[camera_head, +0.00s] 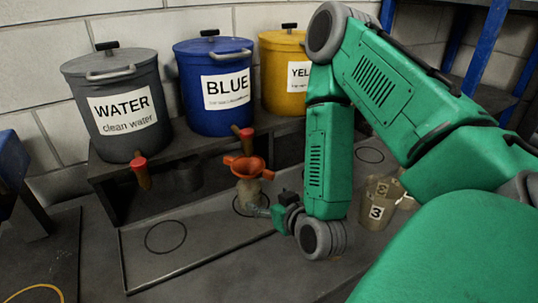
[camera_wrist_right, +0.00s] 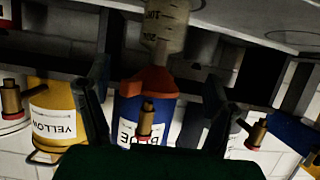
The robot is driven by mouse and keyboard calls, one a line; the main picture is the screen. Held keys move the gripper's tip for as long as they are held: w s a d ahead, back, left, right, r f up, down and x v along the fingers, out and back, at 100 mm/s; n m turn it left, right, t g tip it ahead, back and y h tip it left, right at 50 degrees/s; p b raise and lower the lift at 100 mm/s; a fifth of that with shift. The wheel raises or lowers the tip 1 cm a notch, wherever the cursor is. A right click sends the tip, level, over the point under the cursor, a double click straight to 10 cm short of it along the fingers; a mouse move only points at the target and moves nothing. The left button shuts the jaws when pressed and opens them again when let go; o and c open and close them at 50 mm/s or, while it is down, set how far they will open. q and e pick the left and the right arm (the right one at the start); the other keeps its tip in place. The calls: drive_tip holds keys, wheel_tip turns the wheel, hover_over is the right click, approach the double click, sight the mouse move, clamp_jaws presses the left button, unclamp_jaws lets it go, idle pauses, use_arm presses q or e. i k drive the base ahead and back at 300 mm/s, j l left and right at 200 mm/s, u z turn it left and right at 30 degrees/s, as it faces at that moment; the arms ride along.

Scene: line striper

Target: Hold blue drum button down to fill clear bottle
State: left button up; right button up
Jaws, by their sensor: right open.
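The blue drum (camera_head: 215,112) stands on a dark shelf, its label reading BLUE. Its tap has a red button (camera_head: 247,133); the brass tap (camera_wrist_right: 146,120) also shows in the right wrist view, which is upside down. Below the tap stands the clear bottle (camera_head: 249,193) with an orange funnel (camera_head: 245,166) on top. The bottle (camera_wrist_right: 164,28) shows measuring marks in the wrist view. My right gripper (camera_head: 263,211) is open and empty, low beside the bottle on its right; its fingers (camera_wrist_right: 155,98) frame the funnel and blue drum. My left gripper is out of view.
A grey WATER drum (camera_head: 115,105) stands left and a yellow drum (camera_head: 284,75) right, partly behind my arm. A cup marked 3 (camera_head: 380,203) stands right of my gripper. The tray (camera_head: 205,248) has an empty marked circle at its left.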

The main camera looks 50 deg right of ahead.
sight(247, 133)
drive_tip(key=k+j, duration=0.25)
drive_tip(key=k, duration=0.25)
drive_tip(key=k+j, duration=0.2)
drive_tip(key=k, duration=0.25)
